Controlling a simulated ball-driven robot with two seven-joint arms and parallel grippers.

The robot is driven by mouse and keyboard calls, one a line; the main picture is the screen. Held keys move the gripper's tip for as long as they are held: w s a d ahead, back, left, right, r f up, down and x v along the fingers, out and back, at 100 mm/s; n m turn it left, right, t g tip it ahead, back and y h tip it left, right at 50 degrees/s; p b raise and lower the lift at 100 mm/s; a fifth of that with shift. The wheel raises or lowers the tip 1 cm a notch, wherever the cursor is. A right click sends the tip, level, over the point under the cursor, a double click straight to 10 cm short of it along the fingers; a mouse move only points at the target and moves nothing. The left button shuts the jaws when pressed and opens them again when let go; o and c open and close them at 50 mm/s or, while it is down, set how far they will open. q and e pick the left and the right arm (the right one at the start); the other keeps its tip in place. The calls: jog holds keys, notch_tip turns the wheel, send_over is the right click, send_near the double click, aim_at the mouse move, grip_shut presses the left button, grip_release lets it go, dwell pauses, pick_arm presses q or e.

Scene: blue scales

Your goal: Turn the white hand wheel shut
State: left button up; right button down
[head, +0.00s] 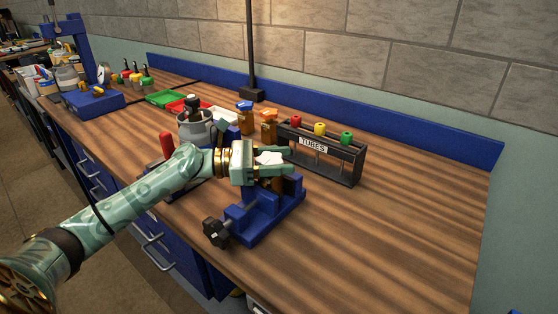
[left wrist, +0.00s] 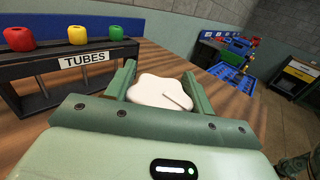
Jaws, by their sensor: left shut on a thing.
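The white hand wheel (head: 268,158) sits above a blue clamp-like stand (head: 262,212) on the wooden bench. My left gripper (head: 276,160) reaches in from the left and is shut on the wheel. In the left wrist view the lobed white wheel (left wrist: 160,92) lies between the two green fingers (left wrist: 160,85), with a thin line on its top. The wheel's stem is hidden by the gripper in the head view. My right gripper is in neither view.
A black rack (head: 345,165) labelled TUBES, with red, yellow and green caps, stands just behind the gripper. A grey pot (head: 195,130), brown bottles and coloured trays (head: 165,97) stand further back left. The bench at the right (head: 410,210) is clear.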

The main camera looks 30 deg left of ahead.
aim_at(278, 158)
pick_arm(q)
jog(key=o, duration=1)
jog(key=shift+c, duration=0.2)
jog(key=shift+r, duration=0.35)
notch_tip(278, 158, up, 3)
jog(key=shift+s+r+p, duration=0.1)
jog(key=shift+r+p, duration=0.05)
jog(key=shift+p, duration=0.65)
jog(key=s+d+r+p, duration=0.6)
jog(key=s+r, duration=0.3)
jog(key=s, duration=0.3)
jog(key=shift+d+p, duration=0.4)
jog(key=shift+d, duration=0.05)
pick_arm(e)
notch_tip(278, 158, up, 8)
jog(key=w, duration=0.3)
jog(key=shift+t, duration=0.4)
